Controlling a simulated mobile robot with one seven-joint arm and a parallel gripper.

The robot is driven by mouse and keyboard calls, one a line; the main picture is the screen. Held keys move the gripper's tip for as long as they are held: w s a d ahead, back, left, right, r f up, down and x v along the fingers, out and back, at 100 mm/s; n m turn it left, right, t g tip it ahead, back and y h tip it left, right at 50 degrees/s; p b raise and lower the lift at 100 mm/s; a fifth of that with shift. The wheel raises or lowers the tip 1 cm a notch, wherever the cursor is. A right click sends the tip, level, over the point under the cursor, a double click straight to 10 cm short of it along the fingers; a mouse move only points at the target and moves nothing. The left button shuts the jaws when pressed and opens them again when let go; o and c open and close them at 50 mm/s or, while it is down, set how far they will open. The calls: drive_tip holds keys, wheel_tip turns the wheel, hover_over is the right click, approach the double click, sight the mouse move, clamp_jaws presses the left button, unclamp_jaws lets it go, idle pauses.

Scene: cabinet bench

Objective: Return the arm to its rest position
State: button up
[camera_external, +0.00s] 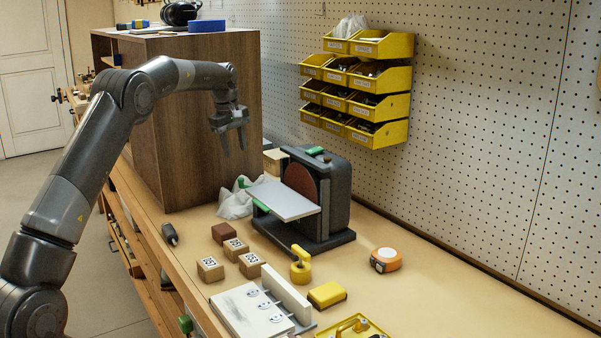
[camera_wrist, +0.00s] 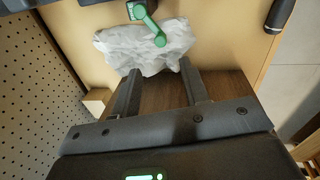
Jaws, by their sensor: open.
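My gripper (camera_external: 233,150) hangs from the raised, bent arm, with its fingers pointing down in front of the side of the brown wooden cabinet (camera_external: 185,120). In the wrist view my gripper (camera_wrist: 160,80) shows two fingers apart with nothing between their tips. Beyond the fingertips lies a crumpled white cloth (camera_wrist: 145,48) on the bench. The cloth also shows in the external view (camera_external: 234,205), below my gripper and clear of it.
A disc sander (camera_external: 335,200) stands right of my gripper. Several small blocks (camera_external: 210,268), a yellow box (camera_external: 327,295) and an orange-and-white round item (camera_external: 385,260) lie on the bench. Yellow bins (camera_external: 385,48) hang on the pegboard. The bench's right front is clear.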

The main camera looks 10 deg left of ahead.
drive_tip(key=shift+r, duration=0.3)
